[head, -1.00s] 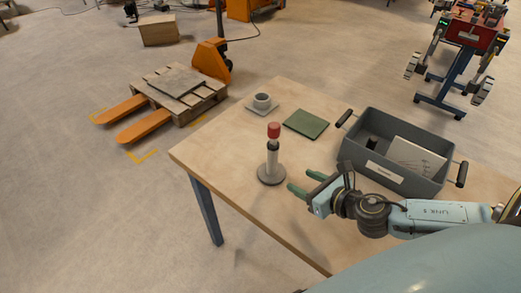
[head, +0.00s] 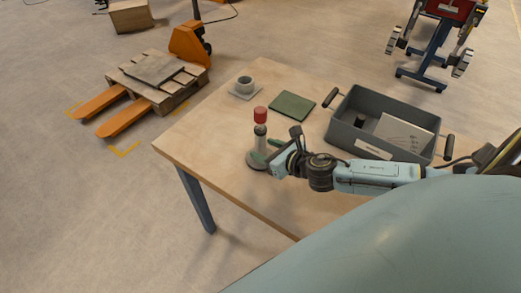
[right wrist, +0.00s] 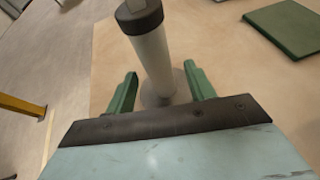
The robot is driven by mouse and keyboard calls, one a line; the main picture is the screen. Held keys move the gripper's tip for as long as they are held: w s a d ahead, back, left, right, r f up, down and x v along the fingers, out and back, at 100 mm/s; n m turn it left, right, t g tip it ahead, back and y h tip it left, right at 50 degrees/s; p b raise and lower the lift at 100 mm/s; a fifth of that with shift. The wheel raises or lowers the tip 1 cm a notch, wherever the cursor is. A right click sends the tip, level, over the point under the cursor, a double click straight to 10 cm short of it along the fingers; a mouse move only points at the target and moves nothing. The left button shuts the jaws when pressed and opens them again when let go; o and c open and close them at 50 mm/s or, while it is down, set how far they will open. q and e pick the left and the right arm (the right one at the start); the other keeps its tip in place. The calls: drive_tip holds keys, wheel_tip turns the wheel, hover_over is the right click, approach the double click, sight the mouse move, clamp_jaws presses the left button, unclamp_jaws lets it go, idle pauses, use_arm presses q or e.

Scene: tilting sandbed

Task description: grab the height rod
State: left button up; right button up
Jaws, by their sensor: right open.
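The height rod (head: 260,131) stands upright on the wooden table, with a red top, a dark collar, a pale shaft and a round grey base. In the right wrist view its pale shaft (right wrist: 153,58) rises between the two green fingers; its red top is out of that view. My right gripper (head: 265,152) is open at the rod's lower shaft, with one finger on each side. In the right wrist view the fingers (right wrist: 160,88) stand apart from the shaft, with a gap on both sides. My left gripper is not in view.
A grey bin (head: 345,136) with black handles holds a white sheet and a dark item, right of the rod. A green book-like slab (head: 291,105) and a cup (head: 245,84) on a coaster lie behind it. The table's left front edge is near and bare.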

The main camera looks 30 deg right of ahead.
sight(263, 148)
drive_tip(key=x, duration=0.4)
drive_tip(key=shift+w+a+f, duration=0.1)
drive_tip(key=shift+w+f, duration=0.05)
drive_tip(key=shift+w, duration=0.15)
clamp_jaws()
idle(1.1)
